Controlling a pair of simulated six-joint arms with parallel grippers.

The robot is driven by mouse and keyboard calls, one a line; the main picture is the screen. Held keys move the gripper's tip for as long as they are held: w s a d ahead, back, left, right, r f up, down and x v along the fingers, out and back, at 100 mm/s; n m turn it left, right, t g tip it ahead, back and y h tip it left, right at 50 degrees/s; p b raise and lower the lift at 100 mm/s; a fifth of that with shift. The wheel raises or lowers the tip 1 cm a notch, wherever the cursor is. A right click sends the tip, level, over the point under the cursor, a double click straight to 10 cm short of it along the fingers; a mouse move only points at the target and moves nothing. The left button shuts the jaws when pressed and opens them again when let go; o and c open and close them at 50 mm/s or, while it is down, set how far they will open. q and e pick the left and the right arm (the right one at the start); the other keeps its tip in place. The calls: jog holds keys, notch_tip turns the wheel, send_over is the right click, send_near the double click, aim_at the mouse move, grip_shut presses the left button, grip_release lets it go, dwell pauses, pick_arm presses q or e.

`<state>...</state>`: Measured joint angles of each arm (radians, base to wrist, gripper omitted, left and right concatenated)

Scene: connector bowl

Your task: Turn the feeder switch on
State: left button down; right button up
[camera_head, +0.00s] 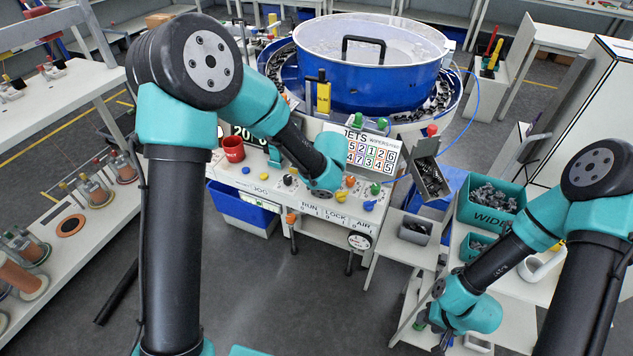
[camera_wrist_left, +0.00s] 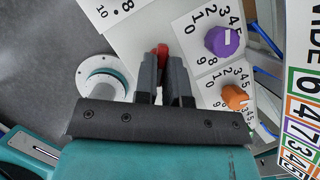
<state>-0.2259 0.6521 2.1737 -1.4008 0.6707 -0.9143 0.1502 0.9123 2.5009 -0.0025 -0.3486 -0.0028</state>
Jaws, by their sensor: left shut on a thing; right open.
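A white control console (camera_head: 260,180) stands in front of the blue feeder bowl (camera_head: 372,75). My left arm reaches over it; in the head view its wrist hides the gripper's fingers. In the left wrist view my left gripper (camera_wrist_left: 162,70) is shut on a small red piece (camera_wrist_left: 162,50), which shows between the fingertips. It looks like a switch lever, but its base is hidden by the fingers. No label for the feeder switch is readable. My right gripper (camera_head: 442,332) is open, low at the right, away from the console.
In the left wrist view a purple knob (camera_wrist_left: 225,40) and an orange knob (camera_wrist_left: 235,96) lie right of the fingers, beside a number card (camera_wrist_left: 300,90).

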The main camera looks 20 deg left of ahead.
pick_arm(q)
jog(key=shift+m+h, duration=0.3)
jog(key=shift+m, duration=0.5)
jog(key=c, duration=1.2)
grip_release()
jog(key=v, duration=1.7)
jog(key=shift+s, duration=0.35)
jog(key=shift+r, duration=0.1)
